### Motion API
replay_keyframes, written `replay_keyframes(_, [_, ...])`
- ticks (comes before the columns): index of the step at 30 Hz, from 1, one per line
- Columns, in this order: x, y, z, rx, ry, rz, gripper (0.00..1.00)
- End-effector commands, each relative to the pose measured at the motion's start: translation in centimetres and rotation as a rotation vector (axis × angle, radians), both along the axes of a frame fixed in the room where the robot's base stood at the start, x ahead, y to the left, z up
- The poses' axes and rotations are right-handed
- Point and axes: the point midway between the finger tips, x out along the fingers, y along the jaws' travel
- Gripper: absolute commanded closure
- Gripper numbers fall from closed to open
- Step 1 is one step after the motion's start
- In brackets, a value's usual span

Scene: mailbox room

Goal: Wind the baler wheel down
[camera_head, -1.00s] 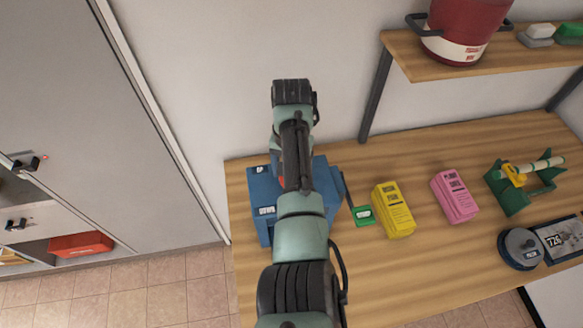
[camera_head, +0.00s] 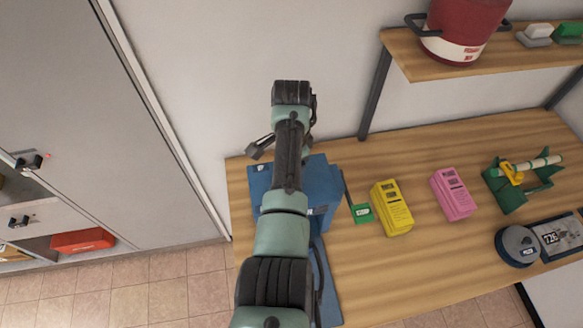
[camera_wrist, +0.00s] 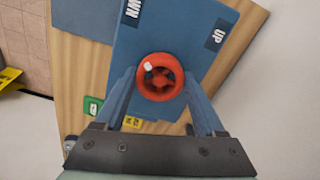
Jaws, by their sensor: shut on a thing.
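The blue baler (camera_head: 327,185) stands at the left end of the wooden table, partly hidden by my arm in the head view. In the wrist view, the baler's blue top (camera_wrist: 185,30) carries labels reading UP at the right and partly visible "WN" at the top. The red wheel (camera_wrist: 160,84) is round and spoked, with a white mark at its upper left. My gripper (camera_wrist: 161,78) has one finger on each side of the wheel and is shut on it. The wheel and fingertips are hidden behind my arm in the head view.
A green tag (camera_head: 362,213), a yellow box (camera_head: 392,210) and a pink box (camera_head: 453,196) stand right of the baler. A green holder (camera_head: 507,196) and grey round tape (camera_head: 518,246) lie farther right. A shelf (camera_head: 480,62) with a red pot (camera_head: 462,30) overhangs the back.

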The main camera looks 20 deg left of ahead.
Motion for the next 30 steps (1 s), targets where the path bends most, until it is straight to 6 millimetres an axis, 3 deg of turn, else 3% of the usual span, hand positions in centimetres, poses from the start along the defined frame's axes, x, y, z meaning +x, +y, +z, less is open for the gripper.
replay_keyframes(9, [0.28,-0.02,0.31,0.0,-0.008,-0.105,0.84])
replay_keyframes(24, [0.31,-0.03,0.34,0.001,-0.009,-0.123,0.84])
replay_keyframes(25, [0.31,-0.01,0.34,0.001,-0.009,-0.123,0.23])
replay_keyframes(29, [0.22,-0.02,0.25,0.0,-0.007,-0.121,0.0])
replay_keyframes(30, [0.2,-0.01,0.22,0.001,-0.006,-0.121,0.0])
